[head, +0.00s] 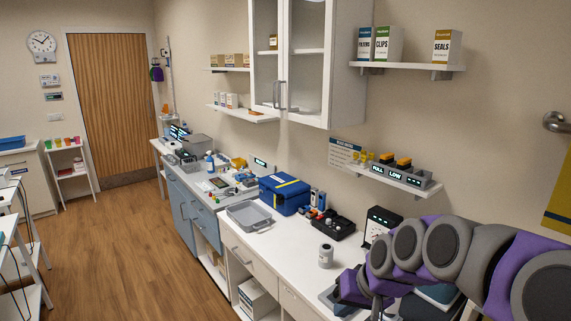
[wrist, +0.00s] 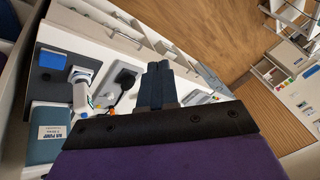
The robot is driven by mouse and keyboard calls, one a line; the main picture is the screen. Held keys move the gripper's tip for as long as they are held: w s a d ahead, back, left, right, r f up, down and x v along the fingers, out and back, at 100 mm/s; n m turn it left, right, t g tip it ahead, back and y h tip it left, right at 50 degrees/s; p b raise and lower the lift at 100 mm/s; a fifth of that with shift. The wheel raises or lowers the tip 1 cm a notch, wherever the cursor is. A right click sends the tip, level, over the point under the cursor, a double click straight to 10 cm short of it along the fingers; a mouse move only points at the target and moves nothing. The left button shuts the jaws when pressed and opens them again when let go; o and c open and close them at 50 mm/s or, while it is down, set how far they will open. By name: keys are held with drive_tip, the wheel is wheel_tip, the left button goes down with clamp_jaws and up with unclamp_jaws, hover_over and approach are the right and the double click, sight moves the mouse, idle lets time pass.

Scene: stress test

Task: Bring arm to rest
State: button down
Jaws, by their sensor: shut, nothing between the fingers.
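My arm, purple and grey, reaches in from the right side of the head view and lies low over the right end of the white counter (head: 285,243). In the head view its end is partly cut off by its own links, so the fingers are hard to make out. In the wrist view my gripper (wrist: 158,82) shows as two dark fingers lying together, shut and empty. The fingers point over the counter's front edge, with white drawers and the wood floor beyond them.
The wood floor (head: 120,255) at left is open.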

drive_tip(key=s+d+f+g+h, duration=0.1)
drive_tip(key=s+f+g+h, duration=0.1)
drive_tip(key=s, duration=1.2)
drive_tip(key=s+d+f+g+h, duration=0.1)
drive_tip(key=s+f+g, duration=0.2)
drive_tip(key=s, duration=1.2)
drive_tip(key=shift+s+f+g+h, duration=0.25)
drive_tip(key=shift+f+g+h, duration=0.05)
drive_tip(key=shift+h, duration=0.1)
